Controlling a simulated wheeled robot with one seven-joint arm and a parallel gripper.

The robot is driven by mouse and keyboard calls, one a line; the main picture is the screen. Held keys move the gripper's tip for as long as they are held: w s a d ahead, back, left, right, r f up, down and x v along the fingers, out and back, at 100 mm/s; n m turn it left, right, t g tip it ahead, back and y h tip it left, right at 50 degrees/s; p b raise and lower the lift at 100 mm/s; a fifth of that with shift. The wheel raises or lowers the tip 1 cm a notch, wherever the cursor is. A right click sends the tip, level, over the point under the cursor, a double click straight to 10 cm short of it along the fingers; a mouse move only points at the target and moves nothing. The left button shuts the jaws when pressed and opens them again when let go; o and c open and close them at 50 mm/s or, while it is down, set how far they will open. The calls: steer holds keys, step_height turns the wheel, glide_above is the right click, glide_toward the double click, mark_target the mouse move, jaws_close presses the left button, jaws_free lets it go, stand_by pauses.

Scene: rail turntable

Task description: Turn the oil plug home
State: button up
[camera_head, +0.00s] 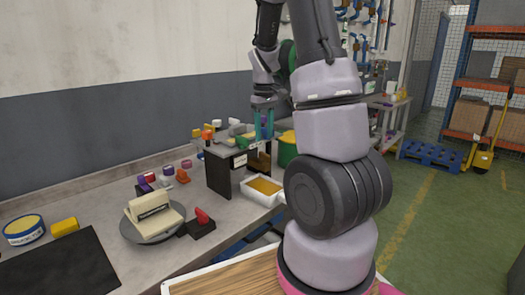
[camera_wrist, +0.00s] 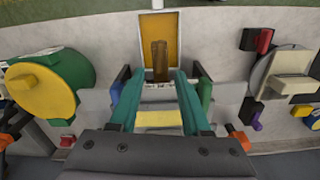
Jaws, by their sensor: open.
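My gripper (camera_head: 264,135) is above a dark stand (camera_head: 222,172) on the bench, pointing down. In the wrist view its two teal fingers (camera_wrist: 160,76) are apart. A yellow block (camera_wrist: 158,119) shows between the fingers, and I cannot tell whether it touches them. A brown upright piece (camera_wrist: 160,62) shows beyond the fingertips, in front of a white tray with yellow-orange contents (camera_wrist: 158,24). That tray also shows in the head view (camera_head: 262,187). I cannot tell which of these pieces is the oil plug.
A green drum with a yellow top (camera_wrist: 48,85) stands left in the wrist view, and partly behind my arm in the head view (camera_head: 287,150). A round grey plate with a cream block (camera_head: 152,218), a red-handled black block (camera_head: 201,222) and a black mat (camera_head: 60,268) lie on the bench.

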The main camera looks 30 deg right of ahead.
mark_target(264, 153)
step_height(264, 153, down, 6)
steer(key=shift+f, duration=0.25)
jaws_close()
